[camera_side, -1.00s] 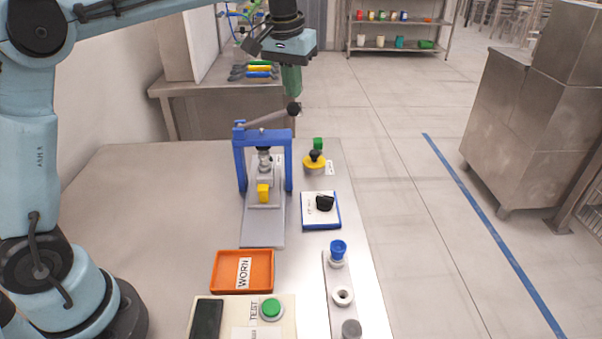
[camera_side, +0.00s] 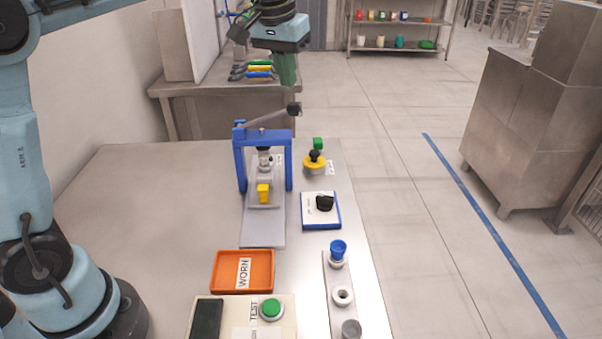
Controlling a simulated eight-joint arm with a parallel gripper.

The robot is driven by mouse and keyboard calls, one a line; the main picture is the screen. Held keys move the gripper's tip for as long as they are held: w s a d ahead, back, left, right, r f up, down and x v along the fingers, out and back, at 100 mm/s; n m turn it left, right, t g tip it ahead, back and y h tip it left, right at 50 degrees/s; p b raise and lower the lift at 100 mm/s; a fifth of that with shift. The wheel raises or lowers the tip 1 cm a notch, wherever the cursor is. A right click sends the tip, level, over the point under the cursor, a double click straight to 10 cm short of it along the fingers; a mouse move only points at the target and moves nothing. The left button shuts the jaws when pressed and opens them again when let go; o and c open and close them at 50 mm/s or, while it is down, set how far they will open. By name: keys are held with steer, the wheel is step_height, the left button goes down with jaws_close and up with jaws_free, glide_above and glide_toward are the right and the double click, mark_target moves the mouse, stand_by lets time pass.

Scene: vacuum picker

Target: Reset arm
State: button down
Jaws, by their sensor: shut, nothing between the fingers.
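My gripper (camera_side: 285,80) hangs from the top of the picture, its green fingers together and pointing down. Nothing shows between them. In the picture the fingertips sit just above the dark knob (camera_side: 294,109) of the lever on the blue press frame (camera_side: 240,165); I cannot tell whether they are apart in depth. A grey fixture with a yellow block (camera_side: 263,193) stands inside the frame.
An orange tray marked WORN (camera_side: 243,290), a panel with a green TEST button (camera_side: 271,309), a blue-edged pad with a black piece (camera_side: 325,203), a yellow-and-black knob (camera_side: 315,162) and a strip with a blue cup (camera_side: 338,248) are on the table. The table's left side is clear.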

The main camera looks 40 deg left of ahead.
steer(key=s+d+f+m+t, duration=0.1)
steer(key=s+f+t, duration=0.1)
steer(key=s+f, duration=0.4)
steer(key=s+d+f+m+t, duration=0.1)
steer(key=s+f, duration=0.5)
steer(key=s, duration=0.6)
steer(key=shift+d+m+t+h, duration=0.3)
steer(key=shift+d+t, duration=0.05)
steer(key=shift+t, duration=0.35)
